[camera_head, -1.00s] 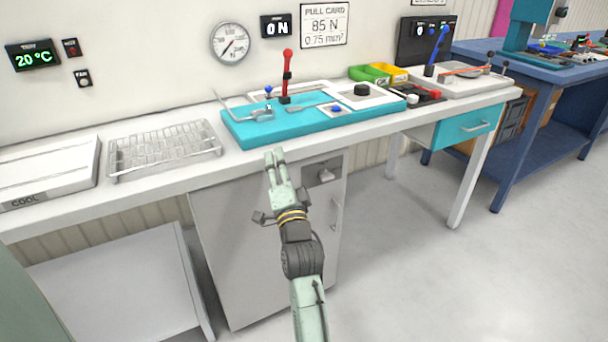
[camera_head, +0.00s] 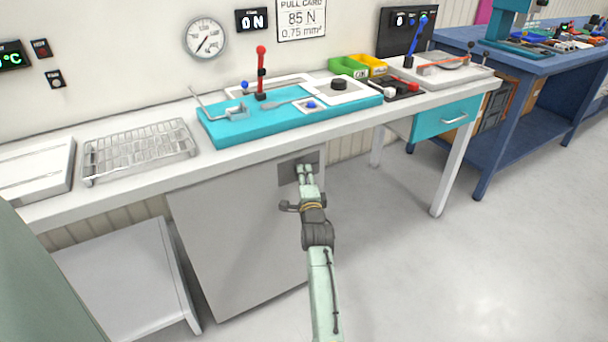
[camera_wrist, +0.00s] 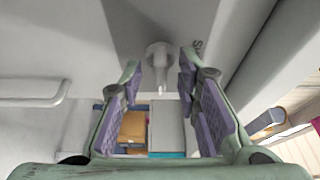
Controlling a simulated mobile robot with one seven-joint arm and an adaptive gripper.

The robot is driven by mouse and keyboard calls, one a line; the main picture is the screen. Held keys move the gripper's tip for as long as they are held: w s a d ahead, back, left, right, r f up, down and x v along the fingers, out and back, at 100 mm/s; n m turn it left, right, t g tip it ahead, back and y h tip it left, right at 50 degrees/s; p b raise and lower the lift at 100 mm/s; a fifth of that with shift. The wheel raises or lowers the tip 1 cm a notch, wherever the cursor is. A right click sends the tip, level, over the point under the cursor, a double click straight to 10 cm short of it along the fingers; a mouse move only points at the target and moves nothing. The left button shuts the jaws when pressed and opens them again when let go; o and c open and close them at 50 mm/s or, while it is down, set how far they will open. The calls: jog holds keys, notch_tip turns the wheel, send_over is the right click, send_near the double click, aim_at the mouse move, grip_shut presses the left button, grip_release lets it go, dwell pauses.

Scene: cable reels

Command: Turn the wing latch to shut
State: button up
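The wing latch (camera_wrist: 158,56) is a pale grey round hub with a narrow wing pointing down in the wrist view. It sits on the grey face of a cabinet (camera_head: 235,235) under the bench. In the head view my gripper covers the latch, and only its dark plate (camera_head: 285,173) shows. My gripper (camera_head: 304,168) is at the plate. In the wrist view its fingers (camera_wrist: 160,78) are apart, one on each side of the wing, with a visible gap to each. Contact does not show. Part of a printed label (camera_wrist: 196,46) shows right of the latch.
A bar handle (camera_wrist: 35,92) is on the left in the wrist view. The white bench top (camera_head: 165,165) overhangs above my gripper, carrying a turquoise board (camera_head: 235,128) with a red lever (camera_head: 261,75). Open floor (camera_head: 420,280) lies to the right.

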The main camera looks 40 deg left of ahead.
jog(key=shift+w+a, duration=0.25)
jog(key=shift+c, duration=0.4)
grip_shut()
jog(key=shift+f+b, duration=0.15)
jog(key=shift+b, duration=0.3)
jog(key=n+g+y+b, duration=0.1)
jog(key=n+y+b, duration=0.1)
jog(key=n+b, duration=0.5)
jog(key=n+g+y+b, duration=0.1)
jog(key=n+y+b, duration=0.2)
jog(key=b, duration=1.6)
jog(key=n+g+y+b, duration=0.2)
jog(key=n+b, duration=1)
jog(key=b, duration=0.1)
jog(key=shift+w+d+f+y, duration=0.15)
jog(key=shift+w+f+y, duration=0.15)
jog(key=shift+y, duration=0.1)
jog(key=shift+r+n, duration=0.2)
jog(key=shift+n, duration=0.2)
